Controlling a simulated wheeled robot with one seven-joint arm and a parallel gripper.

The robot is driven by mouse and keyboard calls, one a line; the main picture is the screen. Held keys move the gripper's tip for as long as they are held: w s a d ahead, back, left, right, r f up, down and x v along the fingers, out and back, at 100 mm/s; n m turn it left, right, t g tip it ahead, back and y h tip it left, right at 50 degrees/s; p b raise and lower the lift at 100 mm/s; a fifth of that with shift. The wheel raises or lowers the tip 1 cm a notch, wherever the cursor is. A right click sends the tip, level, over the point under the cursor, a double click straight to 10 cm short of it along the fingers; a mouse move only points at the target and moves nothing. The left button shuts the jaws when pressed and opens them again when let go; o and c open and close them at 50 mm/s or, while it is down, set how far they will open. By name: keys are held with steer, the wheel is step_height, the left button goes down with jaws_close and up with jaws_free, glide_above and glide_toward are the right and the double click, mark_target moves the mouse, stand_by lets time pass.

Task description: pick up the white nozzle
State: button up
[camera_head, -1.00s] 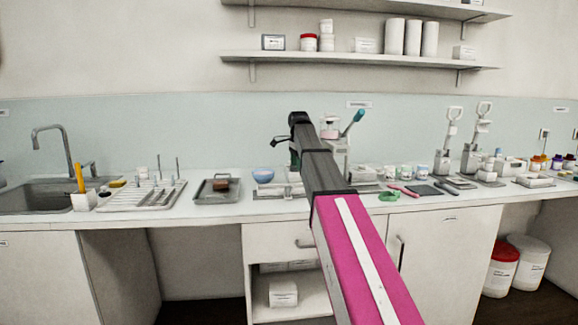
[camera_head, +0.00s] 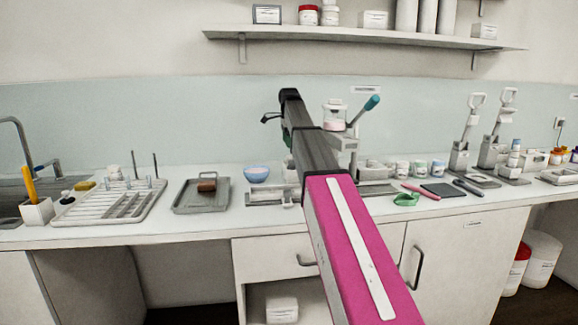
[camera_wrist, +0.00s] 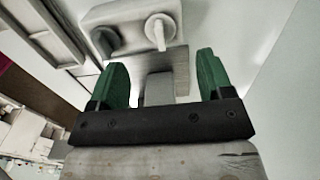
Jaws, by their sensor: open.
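In the wrist view, a white piece with a round head and a short stem, which looks like the white nozzle (camera_wrist: 158,29), sits on a pale block (camera_wrist: 130,14). In the head view, my arm hides most of the gripper, and I cannot make out the nozzle.
The counter holds a dish rack (camera_head: 112,204), a grey tray (camera_head: 203,198) with a brown block, a blue bowl (camera_head: 257,174) and a lever press (camera_head: 345,140). Several small jars stand right of my arm. A shelf (camera_head: 360,37) runs above.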

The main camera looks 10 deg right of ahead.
mark_target(288, 156)
steer(key=shift+a+f, duration=0.1)
steer(key=shift+f, duration=3.45)
steer(key=c, duration=1)
